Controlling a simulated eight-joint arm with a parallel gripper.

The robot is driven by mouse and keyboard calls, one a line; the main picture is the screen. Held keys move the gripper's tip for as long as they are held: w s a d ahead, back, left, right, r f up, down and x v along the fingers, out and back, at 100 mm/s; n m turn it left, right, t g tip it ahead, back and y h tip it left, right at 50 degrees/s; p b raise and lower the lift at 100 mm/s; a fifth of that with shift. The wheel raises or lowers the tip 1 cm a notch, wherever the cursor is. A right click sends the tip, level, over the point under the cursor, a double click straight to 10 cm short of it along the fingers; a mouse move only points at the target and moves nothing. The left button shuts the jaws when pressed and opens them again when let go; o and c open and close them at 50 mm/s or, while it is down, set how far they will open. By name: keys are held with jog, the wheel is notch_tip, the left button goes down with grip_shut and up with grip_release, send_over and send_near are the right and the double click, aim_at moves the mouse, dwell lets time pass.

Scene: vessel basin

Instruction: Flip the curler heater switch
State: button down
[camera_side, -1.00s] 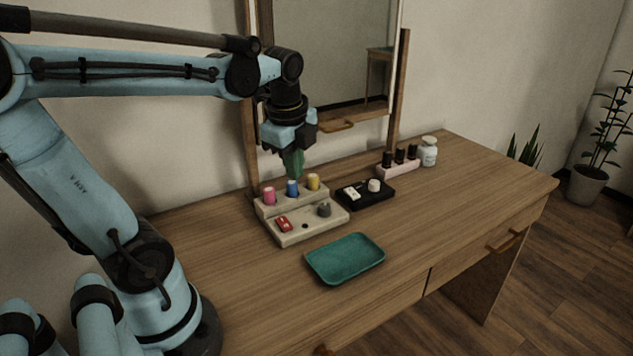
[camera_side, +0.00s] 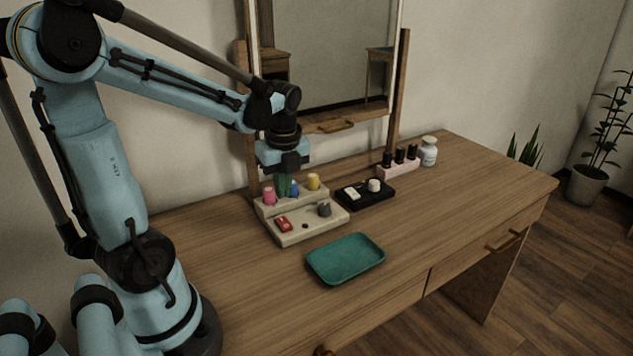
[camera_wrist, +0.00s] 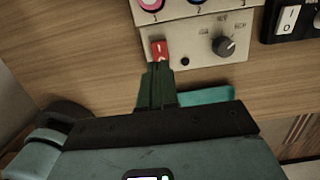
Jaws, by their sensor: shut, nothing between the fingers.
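The curler heater (camera_side: 310,230) is a beige stepped box with pink, blue and yellow curlers on its raised back. Its red rocker switch (camera_side: 284,224) sits at the left of the low front panel. In the wrist view the red switch (camera_wrist: 160,49) shows white marks, and its lower end lies right by my fingertips. My gripper (camera_side: 284,194) points down over the heater, its green fingers partly hiding the blue curler (camera_side: 294,188). The fingers (camera_wrist: 157,72) are shut and empty. I cannot tell whether they touch the switch.
The heater has a grey knob (camera_side: 324,209) right of the switch. A black box (camera_side: 378,199) with a white switch and knob stands to the right. A teal tray (camera_side: 346,259) lies in front. A pink bottle rack (camera_side: 398,170) and white jar (camera_side: 429,152) stand farther back, below the mirror.

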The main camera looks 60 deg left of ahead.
aim_at(282, 219)
jog(key=shift+a+f, duration=0.25)
jog(key=shift+f, duration=1.4)
jog(key=shift+a+f, duration=0.2)
jog(key=shift+f, duration=1.45)
